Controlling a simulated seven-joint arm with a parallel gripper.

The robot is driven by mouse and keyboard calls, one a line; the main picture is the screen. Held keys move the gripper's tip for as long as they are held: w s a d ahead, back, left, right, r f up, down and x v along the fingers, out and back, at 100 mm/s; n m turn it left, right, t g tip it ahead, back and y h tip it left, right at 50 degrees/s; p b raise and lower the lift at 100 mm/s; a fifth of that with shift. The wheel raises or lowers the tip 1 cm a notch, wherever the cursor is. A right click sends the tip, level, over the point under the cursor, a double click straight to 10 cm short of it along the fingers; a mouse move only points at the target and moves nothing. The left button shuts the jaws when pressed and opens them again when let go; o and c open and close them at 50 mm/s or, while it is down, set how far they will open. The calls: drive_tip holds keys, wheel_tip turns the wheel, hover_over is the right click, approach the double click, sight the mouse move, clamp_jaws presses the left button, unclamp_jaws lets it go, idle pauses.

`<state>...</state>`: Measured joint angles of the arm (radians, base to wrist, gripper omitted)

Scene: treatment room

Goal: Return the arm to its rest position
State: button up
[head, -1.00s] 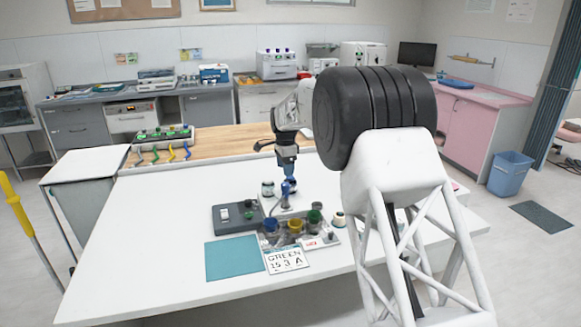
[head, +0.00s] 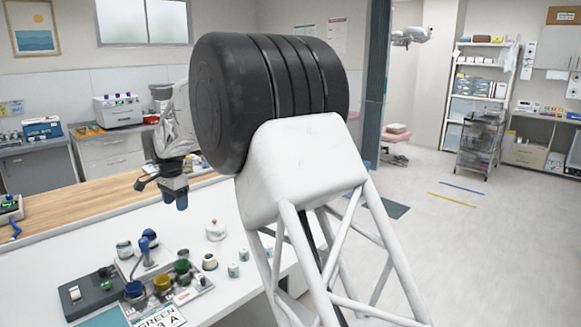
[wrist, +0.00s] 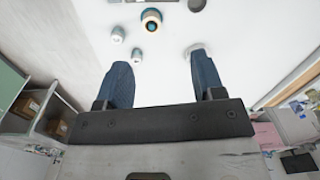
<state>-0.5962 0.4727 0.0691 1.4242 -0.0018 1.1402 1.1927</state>
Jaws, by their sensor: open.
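My gripper (wrist: 163,85) shows in the wrist view with its two blue fingers spread apart and nothing between them. In the head view my gripper (head: 180,197) hangs above the white table, near the wooden strip, pointing down. The fingers look clear of the table and of the things on it. My large black joint and white lattice link fill the middle of the head view and hide part of the table's right side.
Open floor (head: 470,260) lies to the right.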

drive_tip(key=s+d+r+n, duration=0.1)
drive_tip(key=s+d+r, duration=0.4)
drive_tip(key=d, duration=0.7)
drive_tip(key=s+d+r+n+t, duration=0.1)
drive_tip(key=s+d+r, duration=0.1)
drive_tip(key=s+d, duration=0.75)
drive_tip(key=s+d+r+n, duration=0.1)
drive_tip(key=s+d+r, duration=0.3)
drive_tip(key=d, duration=1)
drive_tip(key=s+d+f+n, duration=0.1)
drive_tip(key=s+d+f, duration=0.2)
drive_tip(key=s+d, duration=0.3)
drive_tip(key=s+d+f+n, duration=0.1)
drive_tip(key=s+d+f, duration=0.2)
drive_tip(key=s+d, duration=0.4)
drive_tip(key=s+d+f+n+t, duration=0.1)
drive_tip(key=s+d, duration=0.5)
drive_tip(key=s, duration=1.3)
drive_tip(key=shift+s+d+f+n, duration=0.2)
drive_tip(key=shift+f+n, duration=0.1)
drive_tip(key=shift+f, duration=0.6)
